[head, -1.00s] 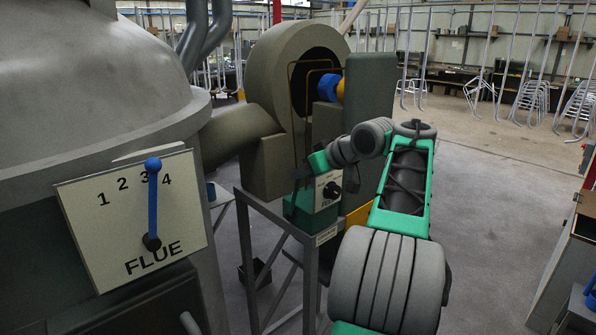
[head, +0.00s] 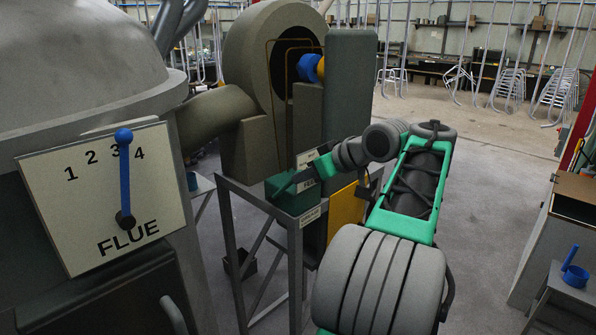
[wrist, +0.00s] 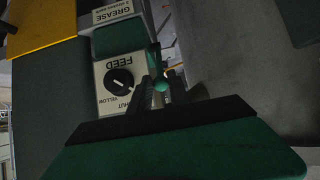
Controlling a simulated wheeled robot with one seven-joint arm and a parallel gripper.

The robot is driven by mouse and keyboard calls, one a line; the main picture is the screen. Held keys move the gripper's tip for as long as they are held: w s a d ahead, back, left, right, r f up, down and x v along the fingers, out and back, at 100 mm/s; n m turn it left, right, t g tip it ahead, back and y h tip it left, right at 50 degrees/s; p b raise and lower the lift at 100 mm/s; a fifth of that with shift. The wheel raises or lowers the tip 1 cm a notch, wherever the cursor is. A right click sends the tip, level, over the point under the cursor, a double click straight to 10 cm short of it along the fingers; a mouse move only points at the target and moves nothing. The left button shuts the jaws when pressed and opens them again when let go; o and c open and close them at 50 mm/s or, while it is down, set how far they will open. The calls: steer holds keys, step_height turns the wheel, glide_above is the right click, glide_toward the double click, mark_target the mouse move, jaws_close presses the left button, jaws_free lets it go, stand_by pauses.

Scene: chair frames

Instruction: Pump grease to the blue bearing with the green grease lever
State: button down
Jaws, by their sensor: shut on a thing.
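The green grease pump box (head: 293,197) stands on a grey metal stand. In the wrist view its pale FEED plate (wrist: 108,68) has a black dial (wrist: 119,80) and an upside-down YELLOW label; other lettering is partly hidden, and I cannot tell the dial's setting. The grease lever's green knob (wrist: 160,86) sits between the dark fingers of my gripper (wrist: 166,87), which is shut on it. In the head view my gripper (head: 287,186) is at the pump box, with the lever mostly hidden. The blue bearing (head: 310,68) is above, beside a yellow part (head: 322,69), on the fan housing.
A FLUE panel (head: 85,210) with a blue lever (head: 125,180) at 3 stands at the left. The grey stand (head: 232,225) is below the pump. The floor right of my arm is clear.

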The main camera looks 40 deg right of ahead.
steer(key=w+r+p, duration=0.1)
steer(key=w+p, duration=0.1)
steer(key=w+r+p, duration=0.2)
steer(key=shift+w+a+r, duration=0.1)
steer(key=shift+r, duration=0.05)
steer(key=shift+w, duration=0.35)
steer(key=shift+w+r+p, duration=0.1)
steer(key=shift+p, duration=0.2)
